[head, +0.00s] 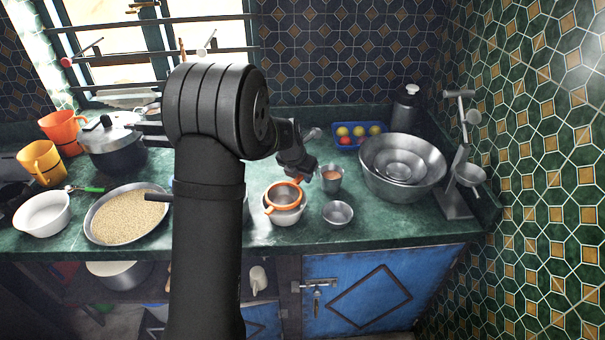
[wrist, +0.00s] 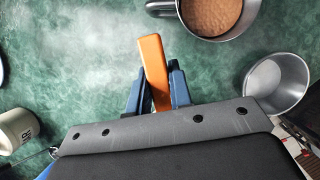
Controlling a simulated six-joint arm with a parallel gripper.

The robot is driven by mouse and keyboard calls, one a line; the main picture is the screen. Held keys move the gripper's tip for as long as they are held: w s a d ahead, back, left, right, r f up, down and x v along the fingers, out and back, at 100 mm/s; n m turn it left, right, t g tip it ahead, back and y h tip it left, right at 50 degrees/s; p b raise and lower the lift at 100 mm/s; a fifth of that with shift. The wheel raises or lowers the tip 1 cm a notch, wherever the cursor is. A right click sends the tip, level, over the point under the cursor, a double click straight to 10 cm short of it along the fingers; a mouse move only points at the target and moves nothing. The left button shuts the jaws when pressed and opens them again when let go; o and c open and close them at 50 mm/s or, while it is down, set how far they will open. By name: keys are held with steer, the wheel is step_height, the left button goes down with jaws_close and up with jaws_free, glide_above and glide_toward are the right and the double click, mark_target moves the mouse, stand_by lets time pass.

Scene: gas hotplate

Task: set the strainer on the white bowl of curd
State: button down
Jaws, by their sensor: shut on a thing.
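The strainer (head: 287,199) has an orange rim and handle. My gripper (head: 301,176) is shut on its orange handle (wrist: 154,69), which sticks out between the blue fingers in the wrist view. A white bowl (head: 43,222) stands at the far left of the counter. Its inside looks pale, and I cannot tell whether it holds curd.
A steel cup of brown liquid (head: 331,181) and a small steel bowl (head: 338,215) stand close to the right of the strainer. Large nested bowls (head: 380,184) and a metal press (head: 455,195) are farther right. A grain tray (head: 100,236) lies left of my arm.

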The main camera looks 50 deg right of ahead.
mark_target(290, 191)
steer(key=shift+f, duration=0.55)
steer(key=c, duration=1.2)
jaws_free()
steer(key=shift+c, duration=0.2)
steer(key=shift+r, duration=0.1)
steer(key=v, duration=1.7)
steer(key=x, duration=1.7)
steer(key=shift+r, duration=0.1)
